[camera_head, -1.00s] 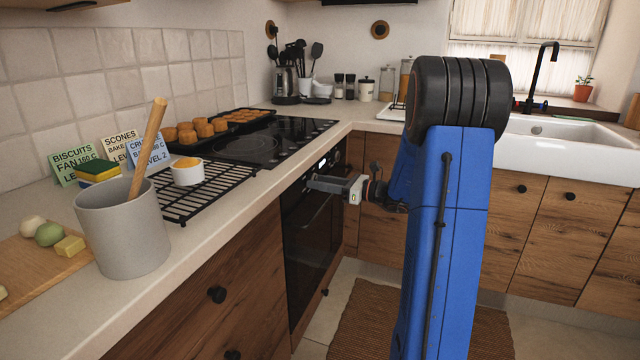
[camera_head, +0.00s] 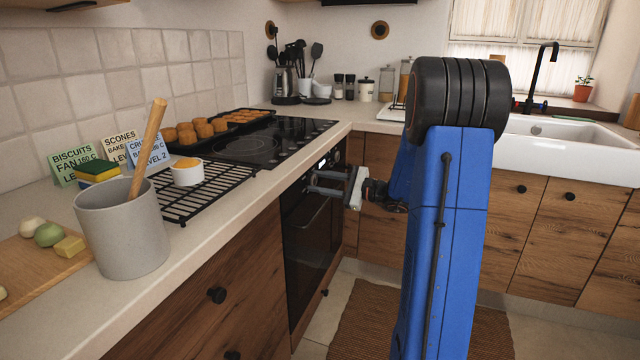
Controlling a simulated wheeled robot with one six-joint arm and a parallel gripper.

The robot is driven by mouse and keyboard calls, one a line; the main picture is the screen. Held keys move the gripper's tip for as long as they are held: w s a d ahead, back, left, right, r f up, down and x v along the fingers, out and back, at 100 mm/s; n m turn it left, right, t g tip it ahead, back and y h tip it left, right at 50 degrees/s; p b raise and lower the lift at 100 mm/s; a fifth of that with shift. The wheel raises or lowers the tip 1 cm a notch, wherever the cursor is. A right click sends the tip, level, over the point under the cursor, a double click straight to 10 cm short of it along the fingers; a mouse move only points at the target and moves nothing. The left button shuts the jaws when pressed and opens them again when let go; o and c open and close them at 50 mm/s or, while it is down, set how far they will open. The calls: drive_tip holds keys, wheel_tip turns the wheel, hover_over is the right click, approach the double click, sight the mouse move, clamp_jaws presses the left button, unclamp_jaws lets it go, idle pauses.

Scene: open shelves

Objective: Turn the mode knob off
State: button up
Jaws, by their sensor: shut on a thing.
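The oven (camera_head: 312,235) is black and built in under the counter. Its control panel (camera_head: 331,158) runs along the top of its front, and a small light mark shows there. My gripper (camera_head: 312,182) is at the upper part of the oven front, with its two fingers pointing left towards the panel. The fingers sit one above the other and are shut on the mode knob. The knob itself is too small and too hidden by the fingers to make out, so its setting cannot be read.
The blue arm is mine. The counter edge runs just above my gripper. On the counter are a black rack (camera_head: 205,190), a white ramekin (camera_head: 187,172), a grey crock (camera_head: 122,235), recipe cards (camera_head: 76,166) and a muffin tray (camera_head: 240,118).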

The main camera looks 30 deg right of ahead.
drive_tip(key=shift+n, duration=1.5)
drive_tip(key=o, duration=1.1)
drive_tip(key=shift+s+d, duration=0.1)
drive_tip(key=v, duration=1.7)
drive_tip(key=shift+s+d, duration=0.1)
